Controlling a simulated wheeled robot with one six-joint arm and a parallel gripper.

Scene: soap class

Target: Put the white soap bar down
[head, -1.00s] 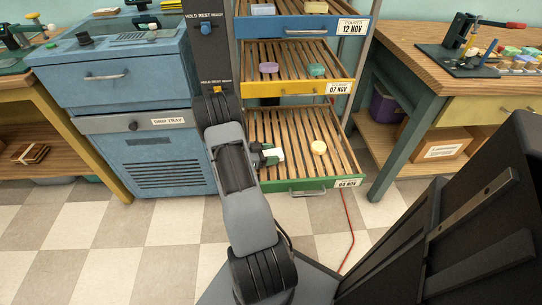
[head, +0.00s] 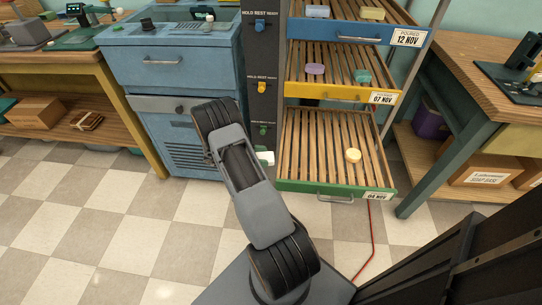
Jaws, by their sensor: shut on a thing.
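The white soap bar (head: 266,158) shows in the head view as a small pale block just past the right side of my arm. My gripper (head: 261,150) is mostly hidden behind my own arm link; it is shut on the white soap bar. Both appear at the left edge of the lowest, green-fronted rack shelf (head: 300,170), which is slatted wood. I cannot tell the height of the bar above the floor. A round cream soap (head: 353,156) lies on the right part of that shelf.
The yellow-fronted shelf (head: 340,92) above holds a purple soap (head: 315,69) and a teal soap (head: 362,76). The blue-fronted shelf (head: 347,34) is higher. A blue cabinet (head: 174,70) stands left. A red cable (head: 371,235) lies on the floor. Much of the lowest shelf is bare.

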